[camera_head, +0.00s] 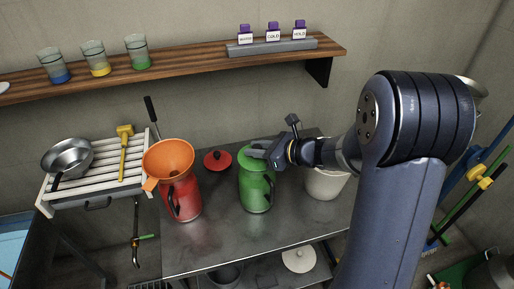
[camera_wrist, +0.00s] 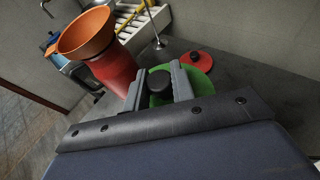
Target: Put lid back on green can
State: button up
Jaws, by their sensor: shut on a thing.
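The green can (camera_head: 256,192) stands upright on the metal table, with a black handle on its side. My gripper (camera_head: 264,151) is at the top of the can, coming from the right. The green lid (camera_head: 248,157) is at the can's mouth, partly hidden by my gripper. In the wrist view my gripper's fingers (camera_wrist: 158,82) are shut on the lid's black knob (camera_wrist: 160,80), and the green lid (camera_wrist: 200,61) shows around them. I cannot tell whether the lid is fully seated or just above the rim.
A red can (camera_head: 186,199) with an orange funnel (camera_head: 167,158) stands to the left. A red lid (camera_head: 217,161) lies behind, between the cans. A white bucket (camera_head: 325,183) stands close to the right. A wooden shelf (camera_head: 180,67) runs along the wall. The table front is clear.

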jog(key=o, duration=1.1)
jog(key=shift+c, duration=0.2)
jog(key=b+v, duration=0.1)
jog(key=v, duration=1)
jog(key=shift+a, duration=0.1)
